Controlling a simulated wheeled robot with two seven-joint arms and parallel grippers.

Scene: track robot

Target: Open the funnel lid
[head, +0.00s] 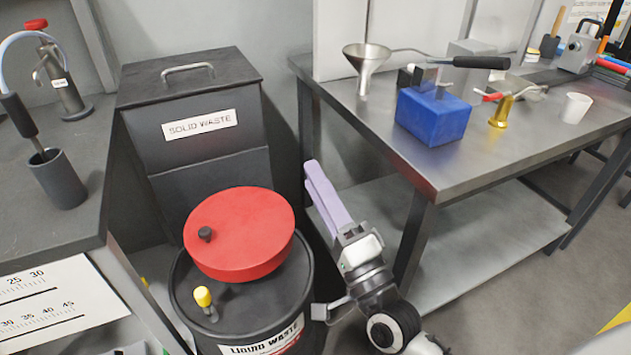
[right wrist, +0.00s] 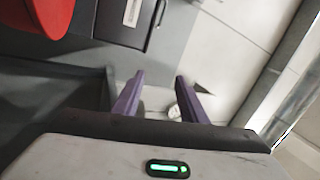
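The red round lid (head: 240,235) with a small black knob sits over the top of the black liquid waste drum (head: 240,320). It looks closed, and any funnel under it is hidden. Part of the red lid also shows at the upper left of the right wrist view (right wrist: 40,14). My right gripper (head: 316,172) has pale purple fingers and is to the right of the lid, apart from it. In the right wrist view my right gripper (right wrist: 158,92) has a clear gap between its fingers and holds nothing. My left gripper is not in view.
A yellow-topped fitting (head: 203,297) stands on the drum's front rim. The solid waste bin (head: 205,160) is behind the drum. A steel table (head: 490,155) on the right carries a metal funnel (head: 366,62) and a blue block (head: 432,117). A dark counter (head: 85,215) is on the left.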

